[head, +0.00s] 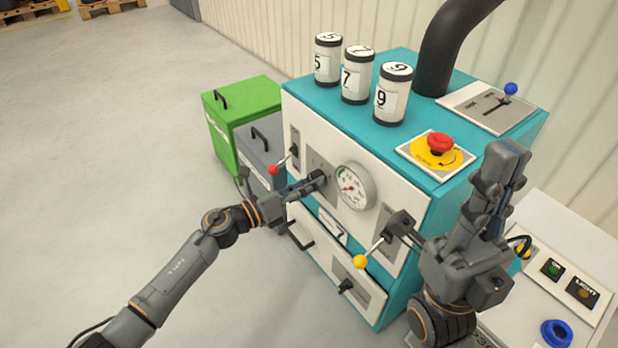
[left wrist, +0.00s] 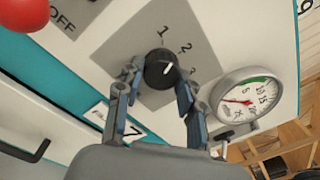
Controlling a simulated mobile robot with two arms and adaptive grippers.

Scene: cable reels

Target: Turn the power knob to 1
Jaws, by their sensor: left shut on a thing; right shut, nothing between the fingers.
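The black power knob (left wrist: 160,69) sits on a grey plate in the left wrist view, with the labels 1 and 2 above and to the upper right of it. Its white mark points to the upper right, nearer the 2 than the 1. My left gripper (left wrist: 156,88) has a finger on each side of the knob and is shut on it. In the head view, the left gripper (head: 312,184) reaches the panel and partly hides the knob. My right gripper (head: 508,160) is raised at the right of the machine, shut and empty.
A pressure gauge (head: 355,186) is right beside the knob. A red-tipped lever (head: 273,169) is to the left and a yellow-tipped lever (head: 361,261) below right. Numbered canisters (head: 355,75) and a red emergency button (head: 440,143) stand on top. Floor at left is clear.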

